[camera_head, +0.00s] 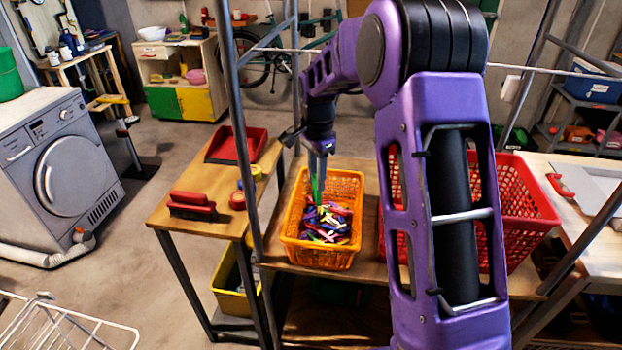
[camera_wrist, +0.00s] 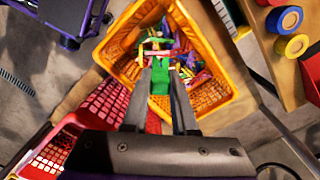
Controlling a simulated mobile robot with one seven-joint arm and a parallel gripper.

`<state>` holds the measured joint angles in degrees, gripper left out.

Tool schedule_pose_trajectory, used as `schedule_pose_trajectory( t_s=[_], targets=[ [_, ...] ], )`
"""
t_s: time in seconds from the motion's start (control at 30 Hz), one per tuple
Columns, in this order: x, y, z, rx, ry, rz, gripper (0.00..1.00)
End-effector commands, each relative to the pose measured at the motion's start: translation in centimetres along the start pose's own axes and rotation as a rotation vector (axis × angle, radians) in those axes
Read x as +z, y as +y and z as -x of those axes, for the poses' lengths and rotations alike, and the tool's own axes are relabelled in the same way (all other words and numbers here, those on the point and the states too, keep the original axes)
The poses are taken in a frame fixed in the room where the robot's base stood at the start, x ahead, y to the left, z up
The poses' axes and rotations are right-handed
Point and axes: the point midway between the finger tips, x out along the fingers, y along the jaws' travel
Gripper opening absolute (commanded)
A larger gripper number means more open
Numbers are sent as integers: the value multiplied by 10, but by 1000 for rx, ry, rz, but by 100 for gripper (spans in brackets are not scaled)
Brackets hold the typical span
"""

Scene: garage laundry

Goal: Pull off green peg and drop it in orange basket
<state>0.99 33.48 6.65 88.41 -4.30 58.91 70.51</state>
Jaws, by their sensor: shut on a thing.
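My gripper (camera_head: 317,166) points down over the orange basket (camera_head: 289,238) on the wooden table. It is shut on the green peg (camera_head: 315,187), which hangs below the fingertips at the height of the basket's opening. In the wrist view the green peg (camera_wrist: 160,82) sits between the two grey fingers, with the orange basket (camera_wrist: 215,75) beneath. The basket holds a heap of mixed coloured pegs (camera_head: 328,222). I cannot tell whether the held peg's lower end touches the heap.
A red basket (camera_head: 525,200) stands to the right, partly behind my arm. A clothesline (camera_head: 520,68) runs above on metal posts (camera_head: 233,130). At the left are a red brush (camera_head: 192,206), tape rolls (camera_head: 238,200) and a red dustpan (camera_head: 238,145).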

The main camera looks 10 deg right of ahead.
Motion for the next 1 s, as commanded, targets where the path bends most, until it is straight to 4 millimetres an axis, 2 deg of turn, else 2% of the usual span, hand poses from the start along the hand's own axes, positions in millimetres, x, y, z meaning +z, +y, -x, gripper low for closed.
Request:
schedule_pose_trajectory(
  t_s=[0.37, 1.0],
  targets=[
    [-8, -2, -6, 6, 3, 12, 0],
    [-8, -2, -72, 6, 3, 10, 0]
  ],
)
